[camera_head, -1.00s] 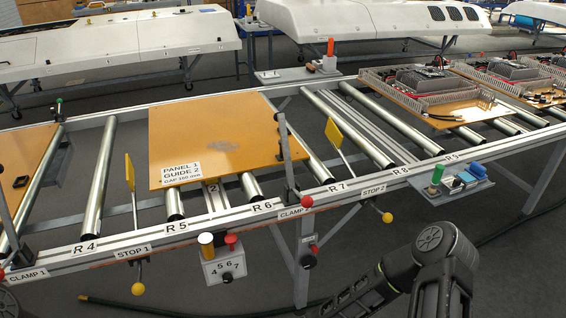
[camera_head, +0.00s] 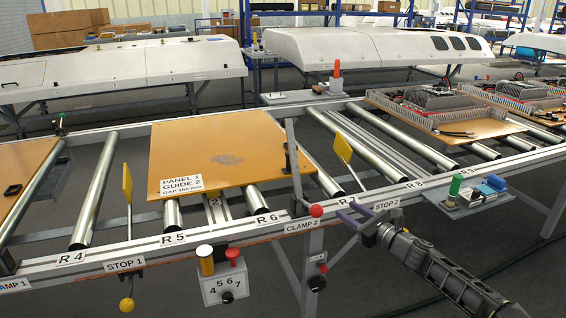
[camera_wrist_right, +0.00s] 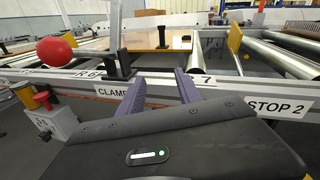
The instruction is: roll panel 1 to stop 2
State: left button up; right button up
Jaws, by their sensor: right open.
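Panel 1 (camera_head: 225,155), a flat orange-brown board with a white label, lies on the rollers above the R5 and R6 marks. Stop 2's yellow paddle (camera_head: 343,147) stands upright to the right of the panel, apart from it; it also shows in the wrist view (camera_wrist_right: 235,37). Clamp 2's dark post (camera_head: 294,160) with its red ball (camera_head: 316,211) stands at the panel's right front corner. My right gripper (camera_head: 350,213) is open and empty at the front rail, between the clamp 2 and stop 2 labels. Stop 2's yellow knob is not visible. My left gripper is out of view.
A control box (camera_head: 223,285) marked 4 5 6 7 hangs below the front rail, with yellow and red buttons. Stop 1's yellow paddle (camera_head: 127,186) stands left of the panel. Bare rollers (camera_head: 355,142) lie right of the panel, before another loaded board (camera_head: 455,122).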

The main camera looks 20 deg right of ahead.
aim_at(197, 156)
jog(key=i+j, duration=0.15)
jog(key=i, duration=0.25)
jog(key=i+j, duration=0.15)
jog(key=i, duration=0.25)
jog(key=i+j, duration=0.15)
jog(key=i, duration=0.25)
jog(key=u, duration=0.05)
